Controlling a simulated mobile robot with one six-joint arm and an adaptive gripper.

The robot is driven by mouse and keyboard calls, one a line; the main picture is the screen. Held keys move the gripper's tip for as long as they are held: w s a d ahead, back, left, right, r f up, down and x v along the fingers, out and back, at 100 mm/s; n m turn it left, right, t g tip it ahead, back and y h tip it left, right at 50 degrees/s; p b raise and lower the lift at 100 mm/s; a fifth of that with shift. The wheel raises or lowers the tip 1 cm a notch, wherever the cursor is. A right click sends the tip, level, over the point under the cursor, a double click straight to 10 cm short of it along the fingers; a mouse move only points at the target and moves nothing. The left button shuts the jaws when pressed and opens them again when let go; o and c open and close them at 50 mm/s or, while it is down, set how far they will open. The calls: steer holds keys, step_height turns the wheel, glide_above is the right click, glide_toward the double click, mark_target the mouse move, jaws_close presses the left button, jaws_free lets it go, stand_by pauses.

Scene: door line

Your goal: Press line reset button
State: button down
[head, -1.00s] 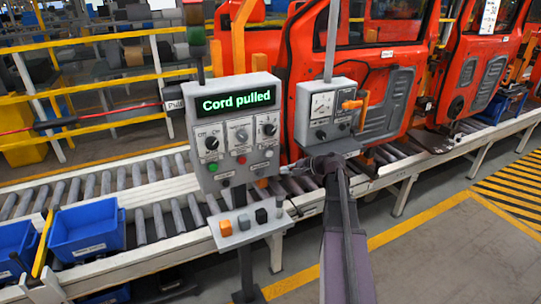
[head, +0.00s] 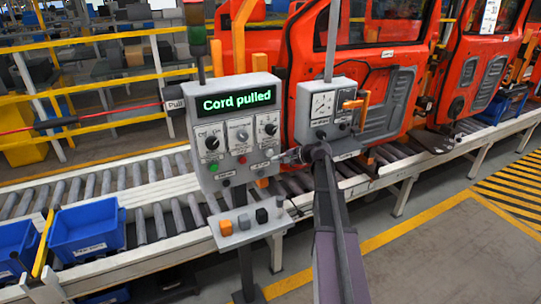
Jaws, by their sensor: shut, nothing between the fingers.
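The grey control panel (head: 235,131) stands upright left of my arm, with a lit display (head: 236,101) reading "Cord pulled". The button labels are too small to read, so I cannot tell which one is line reset. My gripper (head: 284,157) is shut and empty, pointing left at the panel's lower right edge, close to the pale button. I cannot tell whether it touches the panel.
A shelf (head: 245,239) below the panel carries orange, grey and black blocks. A gauge box (head: 328,107) with an orange handle stands right of the panel. Behind runs a roller conveyor (head: 140,222) with blue bins (head: 87,228) and red doors (head: 350,50). Floor at right is clear.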

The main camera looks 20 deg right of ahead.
mark_target(269, 156)
steer(key=shift+w, duration=0.55)
steer(key=shift+w, duration=1.05)
stand_by(2.4)
steer(key=shift+s, duration=0.1)
stand_by(0.3)
steer(key=shift+s, duration=0.9)
steer(key=shift+s, duration=0.15)
steer(key=s, duration=0.4)
steer(key=shift+s, duration=0.4)
steer(key=shift+d, duration=0.1)
stand_by(0.6)
